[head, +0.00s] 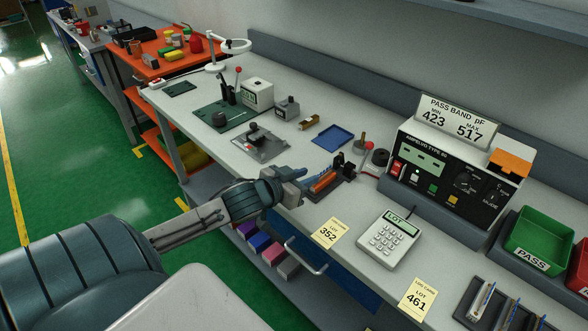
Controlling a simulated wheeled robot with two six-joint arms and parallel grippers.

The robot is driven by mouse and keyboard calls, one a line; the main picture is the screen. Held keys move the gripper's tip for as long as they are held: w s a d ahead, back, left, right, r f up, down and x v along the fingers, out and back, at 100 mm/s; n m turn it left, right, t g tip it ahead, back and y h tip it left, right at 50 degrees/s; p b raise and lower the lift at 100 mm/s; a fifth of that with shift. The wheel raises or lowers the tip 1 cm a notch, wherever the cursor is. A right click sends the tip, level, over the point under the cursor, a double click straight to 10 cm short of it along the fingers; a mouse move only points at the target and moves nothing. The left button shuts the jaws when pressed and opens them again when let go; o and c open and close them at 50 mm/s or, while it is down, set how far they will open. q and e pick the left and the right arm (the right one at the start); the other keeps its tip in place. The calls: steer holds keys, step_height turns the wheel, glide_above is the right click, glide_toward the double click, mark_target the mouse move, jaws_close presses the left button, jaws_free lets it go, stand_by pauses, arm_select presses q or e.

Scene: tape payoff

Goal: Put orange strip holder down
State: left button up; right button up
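The orange strip holder (323,181) is a short orange bar at the dark test fixture near the front edge of the bench. Whether it rests fully on the fixture is too small to tell. My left gripper (301,180) reaches over the bench edge from the left, with its fingertips right beside the left side of the orange piece. The fingers are small and partly overlap the fixture, so their opening and any hold on the orange piece cannot be made out. My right gripper is not in view.
A keypad (389,238), lot cards (329,232) and a green bin (540,240) are to the right.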

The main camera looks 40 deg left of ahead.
arm_select(q)
steer(key=shift+p+v, duration=0.5)
steer(key=shift+v, duration=1.6)
